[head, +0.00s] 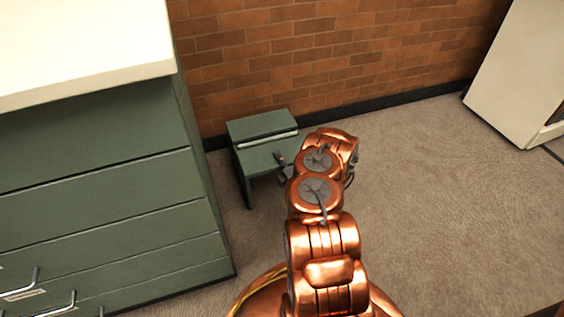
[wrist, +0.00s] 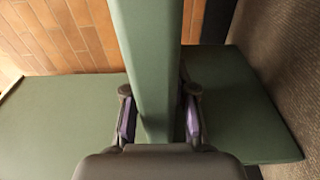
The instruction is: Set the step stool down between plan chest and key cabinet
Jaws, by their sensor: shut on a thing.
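The green step stool (head: 262,125) has two levels and stands upright by the brick wall, just right of the green plan chest (head: 95,190) with its pale top. A gap of floor shows between the stool and a pale cabinet (head: 515,75) at the far right, which looks like the key cabinet. My gripper (head: 281,166) is at the stool's front right side, partly hidden by my arm. In the wrist view my gripper (wrist: 159,118) is shut on a narrow green part of the stool (wrist: 155,60). I cannot tell if the stool's feet touch the floor.
The brick wall (head: 330,50) with a dark skirting runs behind the stool. Carpet (head: 430,180) is clear from the stool to the pale cabinet. The plan chest's drawer handles (head: 60,303) stick out at the lower left.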

